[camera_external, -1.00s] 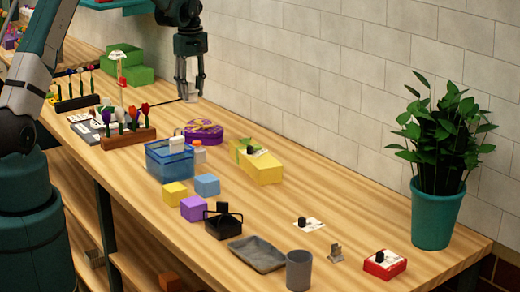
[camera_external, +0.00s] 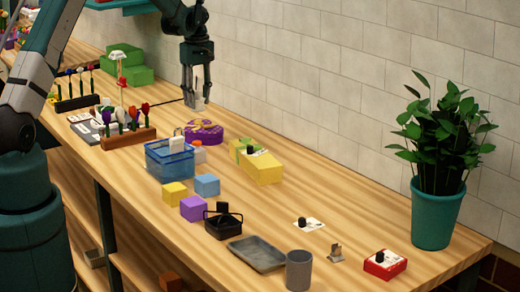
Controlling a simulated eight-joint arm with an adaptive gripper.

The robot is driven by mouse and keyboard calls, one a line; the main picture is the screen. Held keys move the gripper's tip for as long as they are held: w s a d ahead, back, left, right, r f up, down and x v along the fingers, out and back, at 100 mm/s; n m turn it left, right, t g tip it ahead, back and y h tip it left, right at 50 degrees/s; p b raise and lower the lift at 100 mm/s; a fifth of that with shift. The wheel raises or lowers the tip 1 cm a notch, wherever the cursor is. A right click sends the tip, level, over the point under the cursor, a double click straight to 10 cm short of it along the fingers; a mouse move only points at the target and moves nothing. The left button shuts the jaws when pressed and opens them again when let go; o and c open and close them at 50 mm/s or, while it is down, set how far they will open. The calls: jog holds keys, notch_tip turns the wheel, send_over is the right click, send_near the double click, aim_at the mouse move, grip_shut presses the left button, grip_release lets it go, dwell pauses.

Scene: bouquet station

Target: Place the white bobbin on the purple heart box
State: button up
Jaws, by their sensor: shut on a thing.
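The purple heart box (camera_external: 205,133) lies on the wooden table near the wall, with a yellowish ribbon-like pattern on its lid. My gripper (camera_external: 196,98) points down and is shut on a small pale thing, which looks like the white bobbin (camera_external: 197,103). The fingers partly hide it. In the picture, my gripper is just above and slightly left of the heart box; the exact height and depth gap cannot be told.
A blue basket (camera_external: 170,163) with a white item stands in front of the heart box. A yellow box (camera_external: 262,168) lies to its right. Wooden racks of flowers (camera_external: 128,139) stand at left. The tiled wall (camera_external: 330,80) is close behind.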

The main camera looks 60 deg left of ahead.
jog(key=shift+f, duration=1.2)
jog(key=shift+f+p, duration=0.35)
jog(key=shift+f, duration=1.55)
jog(key=shift+f, duration=0.15)
jog(key=o, duration=0.8)
jog(key=shift+o, duration=0.4)
notch_tip(320, 180, up, 12)
jog(key=shift+r+b, duration=0.2)
jog(key=shift+b, duration=0.35)
